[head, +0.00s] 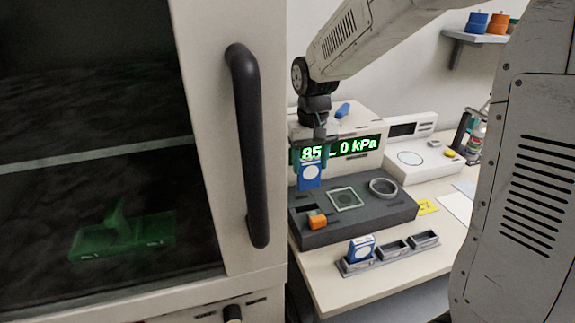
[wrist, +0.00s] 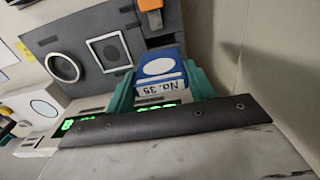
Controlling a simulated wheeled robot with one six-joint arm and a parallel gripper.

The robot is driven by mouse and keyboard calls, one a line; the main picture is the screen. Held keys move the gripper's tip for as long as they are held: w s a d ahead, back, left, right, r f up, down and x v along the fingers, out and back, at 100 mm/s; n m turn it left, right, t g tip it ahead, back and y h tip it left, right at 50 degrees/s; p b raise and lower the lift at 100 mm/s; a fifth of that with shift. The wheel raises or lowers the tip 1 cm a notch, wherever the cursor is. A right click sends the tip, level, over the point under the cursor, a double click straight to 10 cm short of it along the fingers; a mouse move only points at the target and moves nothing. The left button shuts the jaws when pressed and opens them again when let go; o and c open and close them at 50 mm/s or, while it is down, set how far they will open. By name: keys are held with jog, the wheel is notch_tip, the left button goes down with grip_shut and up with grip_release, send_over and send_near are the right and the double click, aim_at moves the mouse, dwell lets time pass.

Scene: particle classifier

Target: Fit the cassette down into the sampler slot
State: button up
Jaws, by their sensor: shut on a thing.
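A blue-and-white cassette (head: 309,176) is held upright in my gripper (head: 310,153), above the left end of the dark grey sampler base (head: 372,217). The cassette looks clear of the base.
A rack (head: 391,253) at the front holds another blue cassette (head: 361,246) in its left bay; two bays look empty. A glass-doored cabinet with a dark handle (head: 247,145) fills the left.

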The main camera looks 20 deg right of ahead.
aim_at(309, 189)
dwell(0.3)
jog(key=shift+s, duration=0.15)
jog(key=shift+f, duration=2.9)
jog(key=shift+f, duration=2.8)
jog(key=o, duration=1.2)
jog(key=shift+c, duration=0.2)
notch_tip(309, 189, up, 8)
jog(key=shift+f, duration=0.1)
